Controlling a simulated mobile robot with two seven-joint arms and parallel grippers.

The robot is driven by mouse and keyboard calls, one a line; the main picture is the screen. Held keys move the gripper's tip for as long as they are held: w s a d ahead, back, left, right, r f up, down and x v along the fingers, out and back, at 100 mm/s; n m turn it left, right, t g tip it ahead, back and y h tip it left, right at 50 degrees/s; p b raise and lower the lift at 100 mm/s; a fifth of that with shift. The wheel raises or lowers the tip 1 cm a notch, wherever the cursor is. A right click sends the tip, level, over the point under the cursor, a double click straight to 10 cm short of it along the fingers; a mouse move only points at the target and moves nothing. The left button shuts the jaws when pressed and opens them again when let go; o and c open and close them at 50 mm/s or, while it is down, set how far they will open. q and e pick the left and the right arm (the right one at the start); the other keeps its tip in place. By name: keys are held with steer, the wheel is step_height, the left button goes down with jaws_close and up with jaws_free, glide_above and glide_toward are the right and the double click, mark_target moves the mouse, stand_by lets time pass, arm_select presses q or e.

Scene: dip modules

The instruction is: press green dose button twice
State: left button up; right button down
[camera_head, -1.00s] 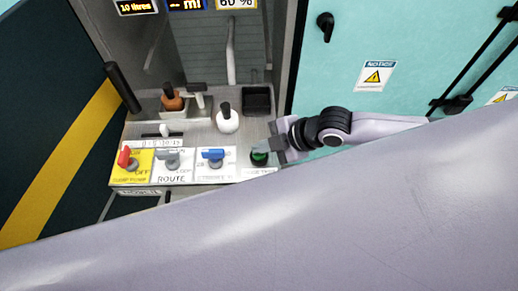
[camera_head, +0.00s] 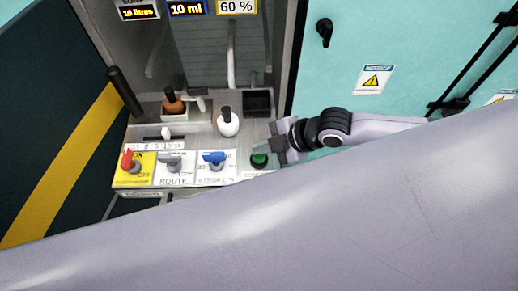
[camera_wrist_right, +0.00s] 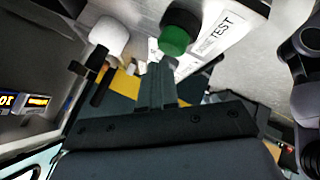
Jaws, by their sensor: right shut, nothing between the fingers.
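The green dose button (camera_head: 260,160) is a round green knob at the right end of the white control panel. The middle display (camera_head: 187,8) reads 10 ml. My left gripper is not in view.
Left of the button are a blue-handled switch (camera_head: 215,158), a grey-handled ROUTE switch (camera_head: 171,161) and a red-handled switch (camera_head: 129,160). Teal doors (camera_head: 410,50) fill the right.

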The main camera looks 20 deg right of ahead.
mark_target(263, 156)
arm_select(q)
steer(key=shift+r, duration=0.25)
arm_select(e)
steer(key=shift+r, duration=0.3)
step_height(263, 156, up, 5)
steer(key=p, duration=0.5)
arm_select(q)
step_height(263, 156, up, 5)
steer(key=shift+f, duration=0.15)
arm_select(e)
steer(key=shift+f, duration=0.1)
stand_by(0.9)
steer(key=shift+w, duration=0.1)
stand_by(0.7)
